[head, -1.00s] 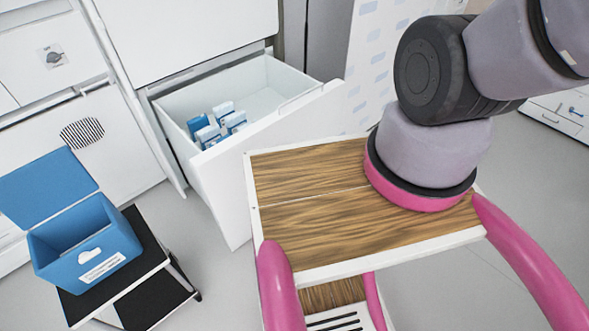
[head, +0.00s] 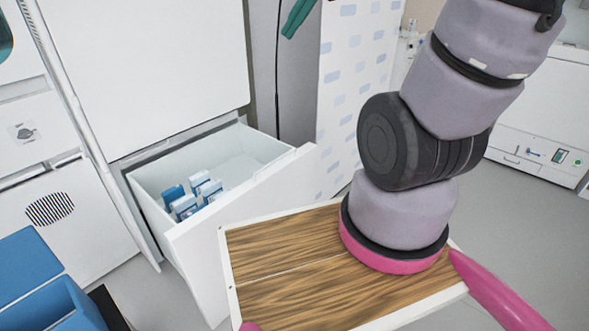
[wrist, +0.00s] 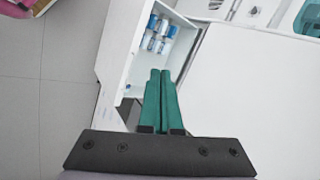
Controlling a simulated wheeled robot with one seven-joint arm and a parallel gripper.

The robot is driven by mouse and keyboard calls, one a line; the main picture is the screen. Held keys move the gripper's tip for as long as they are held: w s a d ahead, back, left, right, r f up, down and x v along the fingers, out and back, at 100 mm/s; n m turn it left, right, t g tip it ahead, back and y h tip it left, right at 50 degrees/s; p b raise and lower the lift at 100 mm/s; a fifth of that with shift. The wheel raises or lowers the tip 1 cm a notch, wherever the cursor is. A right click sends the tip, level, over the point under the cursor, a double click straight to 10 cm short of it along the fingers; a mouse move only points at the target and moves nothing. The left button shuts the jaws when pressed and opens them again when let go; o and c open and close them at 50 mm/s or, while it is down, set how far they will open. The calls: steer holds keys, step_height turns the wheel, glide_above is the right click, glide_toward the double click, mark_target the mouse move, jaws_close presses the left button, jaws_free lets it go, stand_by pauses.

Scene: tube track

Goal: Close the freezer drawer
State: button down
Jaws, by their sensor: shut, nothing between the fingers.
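The white freezer drawer (head: 247,212) stands pulled out from the tall white freezer (head: 140,65), below its upper door. Several blue-and-white boxes (head: 196,193) lie inside it. My gripper (head: 290,33) shows as green fingers at the top of the head view, above and behind the open drawer in the picture. In the wrist view my gripper (wrist: 160,73) has its two green fingers together, empty. There the open drawer (wrist: 133,80) with its boxes (wrist: 157,33) lies beyond the fingertips. I cannot tell whether the fingers touch it.
My wood-topped base is close to the drawer front. A blue open bin (head: 50,300) stands at the lower left on a black-topped cart (head: 108,306). A patterned white panel (head: 352,75) stands right of the freezer. Grey floor (head: 510,240) is clear at the right.

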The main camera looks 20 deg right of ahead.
steer(key=w+d+f+m+y, duration=0.35)
steer(key=w+f+m, duration=0.85)
steer(key=w+f, duration=0.8)
steer(key=w+d+f+m+t+h, duration=0.1)
steer(key=d+f+m, duration=0.3)
steer(key=f, duration=0.6)
steer(key=d+f+m+t+h, duration=0.1)
steer(key=d+f+m+h, duration=0.15)
steer(key=d+f, duration=0.55)
steer(key=w+d+f+m+t+h, duration=0.1)
steer(key=d+f+m+t, duration=0.2)
steer(key=f, duration=0.9)
steer(key=g, duration=0.1)
glide_toward(293, 163)
steer(key=s+f+x, duration=0.1)
steer(key=x, duration=0.4)
steer(key=shift+w+a+r+m, duration=0.15)
steer(key=shift+w+m, duration=0.1)
steer(key=shift+w, duration=0.5)
